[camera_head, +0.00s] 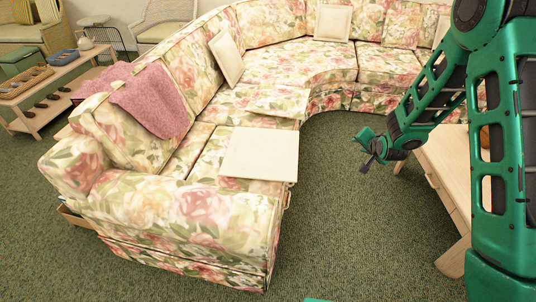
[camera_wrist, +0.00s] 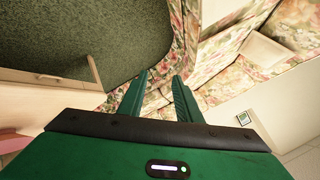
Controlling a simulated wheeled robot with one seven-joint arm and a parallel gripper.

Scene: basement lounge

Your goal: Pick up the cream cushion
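A flat, square cream cushion (camera_head: 260,153) lies on the near end of the floral sofa, its front edge slightly past the seat. A second cream cushion (camera_head: 227,57) leans on the left backrest, and a third (camera_head: 333,22) stands against the far backrest. Another pale cushion at the far right is partly hidden by my arm. My gripper (camera_head: 370,160) is above the carpet, right of the near cushion and apart from it. In the wrist view, the two green fingers (camera_wrist: 160,97) are spread with nothing between them. A cream square on floral cloth (camera_wrist: 265,50) there looks like a cushion.
The curved floral sofa (camera_head: 195,210) fills the middle and left. A pink throw (camera_head: 152,100) hangs over its left backrest. A light wooden table (camera_head: 446,180) stands right, partly behind my arm. A low table with trays (camera_head: 52,85) is far left. Green carpet (camera_head: 340,235) is clear in front.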

